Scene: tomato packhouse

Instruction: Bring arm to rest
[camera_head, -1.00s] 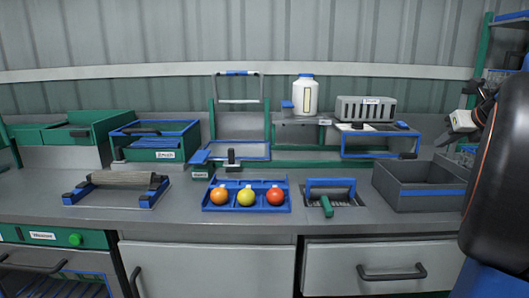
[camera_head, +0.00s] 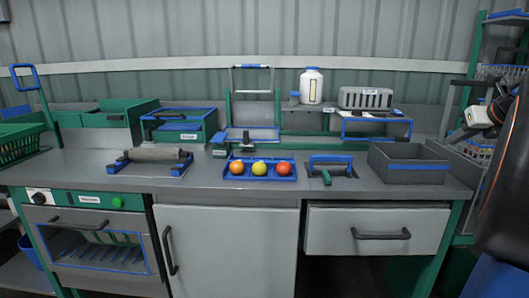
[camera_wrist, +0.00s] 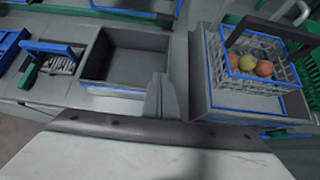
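My gripper (camera_head: 474,118) is at the right edge of the head view, raised above the bench beside the grey open bin (camera_head: 420,168). My dark arm covers the right edge of that view. In the wrist view my gripper's fingers (camera_wrist: 163,98) look closed together with nothing between them. They overlap the right side of the empty grey bin (camera_wrist: 108,88). A blue-rimmed wire basket (camera_wrist: 255,82) with several tomatoes stands to the right of the fingers, apart from them.
A blue tray (camera_head: 260,178) with an orange, a yellow and a red tomato sits mid-bench. A green-handled tool (camera_head: 328,172), a roller frame (camera_head: 150,160), green bins (camera_head: 110,115) and a white bottle (camera_head: 311,86) stand around. A rack (camera_head: 485,50) rises at right.

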